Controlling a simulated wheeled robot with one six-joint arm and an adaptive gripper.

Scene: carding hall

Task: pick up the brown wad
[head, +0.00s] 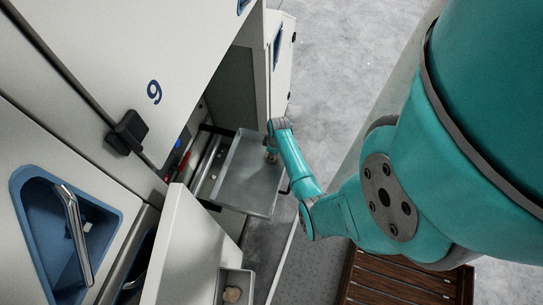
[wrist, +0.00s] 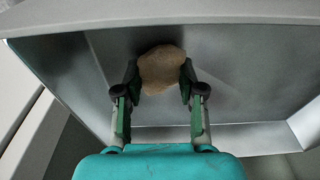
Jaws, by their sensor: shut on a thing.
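The brown wad (wrist: 162,70) is a rounded, tan-brown lump seen in the wrist view, between the two fingertips of my gripper (wrist: 160,82). The fingers press on its left and right sides, so the gripper is shut on it. Behind it are the walls and floor of a grey metal tray (wrist: 235,95). In the head view my gripper (head: 271,157) is small and reaches down over the same tray (head: 240,178), mostly hidden by my wrist. I cannot tell whether the wad touches the tray floor.
A second tan lump (head: 232,294) lies in a small grey bin (head: 235,276) at the bottom. A white machine cabinet (head: 110,50) marked 6 or 9 and an open white door panel (head: 188,245) stand left. A slatted wooden platform (head: 400,284) is at lower right. Grey floor is clear at top.

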